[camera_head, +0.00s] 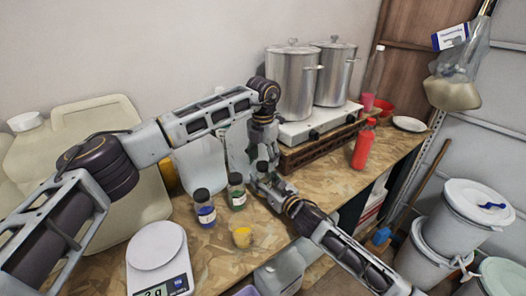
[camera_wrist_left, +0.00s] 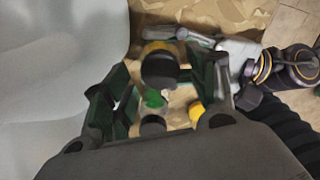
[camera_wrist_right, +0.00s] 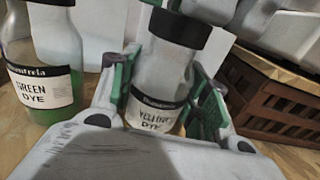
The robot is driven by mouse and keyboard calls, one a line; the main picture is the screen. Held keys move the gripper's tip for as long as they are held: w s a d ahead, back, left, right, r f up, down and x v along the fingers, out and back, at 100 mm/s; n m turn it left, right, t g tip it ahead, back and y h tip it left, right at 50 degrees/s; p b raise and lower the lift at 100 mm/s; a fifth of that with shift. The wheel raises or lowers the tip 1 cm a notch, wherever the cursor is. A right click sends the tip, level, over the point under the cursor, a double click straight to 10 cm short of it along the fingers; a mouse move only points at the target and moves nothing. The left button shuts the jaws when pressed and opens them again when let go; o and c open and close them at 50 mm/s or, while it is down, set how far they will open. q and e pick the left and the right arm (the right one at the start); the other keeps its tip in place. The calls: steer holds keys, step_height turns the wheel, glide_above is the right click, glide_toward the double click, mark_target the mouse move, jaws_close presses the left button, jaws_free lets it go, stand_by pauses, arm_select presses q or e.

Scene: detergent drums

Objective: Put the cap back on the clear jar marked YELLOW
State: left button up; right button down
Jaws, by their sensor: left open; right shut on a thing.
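The clear jar marked YELLOW DYE (camera_wrist_right: 158,100) stands between the fingers of my right gripper (camera_wrist_right: 165,95), which is shut on its body. Its black cap (camera_wrist_right: 180,28) sits over the jar's mouth; I cannot tell whether it is tight. In the head view the cap (camera_head: 262,166) shows just below my left gripper (camera_head: 264,148). In the left wrist view the cap (camera_wrist_left: 160,70) lies between the spread fingers of my left gripper (camera_wrist_left: 167,95), which is open and pointing down. The jar's body is mostly hidden in the head view.
The capped green dye jar (camera_head: 236,192) and blue jar (camera_head: 204,208) stand just left. A small yellow item (camera_head: 242,237) lies in front. A scale (camera_head: 158,250) is at the front left. Steel pots (camera_head: 292,80) on a stove and a red bottle (camera_head: 363,146) are behind right.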

arm_select(q)
steer(key=shift+f, duration=0.7)
steer(key=c, duration=1.1)
steer(key=o, duration=1.2)
steer(key=shift+r, duration=0.1)
steer(key=shift+r, duration=5.9)
